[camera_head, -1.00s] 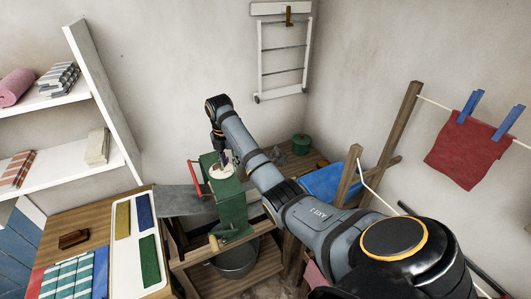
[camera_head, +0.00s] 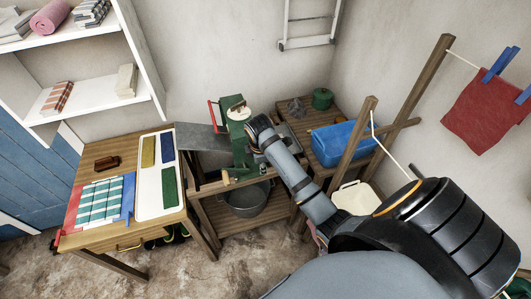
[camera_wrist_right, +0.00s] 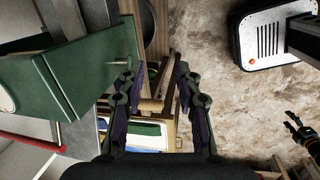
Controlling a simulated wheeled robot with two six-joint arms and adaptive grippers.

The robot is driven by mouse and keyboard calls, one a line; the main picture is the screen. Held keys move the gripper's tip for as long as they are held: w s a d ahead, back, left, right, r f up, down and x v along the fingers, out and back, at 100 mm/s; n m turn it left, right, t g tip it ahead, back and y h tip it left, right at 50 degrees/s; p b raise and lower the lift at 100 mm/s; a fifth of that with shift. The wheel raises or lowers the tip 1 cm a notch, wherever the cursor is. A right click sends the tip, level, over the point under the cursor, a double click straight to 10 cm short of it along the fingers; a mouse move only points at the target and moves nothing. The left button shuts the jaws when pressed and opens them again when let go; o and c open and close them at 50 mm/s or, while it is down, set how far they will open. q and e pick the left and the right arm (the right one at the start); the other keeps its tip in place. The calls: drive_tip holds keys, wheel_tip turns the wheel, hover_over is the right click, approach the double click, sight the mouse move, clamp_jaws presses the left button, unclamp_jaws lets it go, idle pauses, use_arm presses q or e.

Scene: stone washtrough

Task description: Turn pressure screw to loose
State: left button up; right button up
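The green mangle (camera_head: 240,150) stands on a wooden stand. It has a white round disc (camera_head: 239,113) on top, a red lever (camera_head: 213,114) at its left and a wooden crank handle (camera_head: 226,178) low in front. I cannot make out which part is the pressure screw. My right arm ends beside the upper right of the mangle; its fingers are hidden in the head view. In the right wrist view my right gripper (camera_wrist_right: 158,100) is open and empty, with the green body (camera_wrist_right: 85,80) to its left, close to the left finger. My left gripper (camera_wrist_right: 298,130) shows small at the right edge.
A wooden table (camera_head: 90,170) with a white tray (camera_head: 141,198) and folded cloths stands at left. A bucket (camera_head: 247,201) sits under the mangle. A blue tub (camera_head: 342,139) and wooden posts (camera_head: 429,107) stand to the right. The stone floor in front is open.

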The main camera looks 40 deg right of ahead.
drive_tip(key=s, duration=0.1)
drive_tip(key=s+a+f+m, duration=0.1)
drive_tip(key=shift+s+f+m, duration=0.25)
drive_tip(key=shift+s+m, duration=0.05)
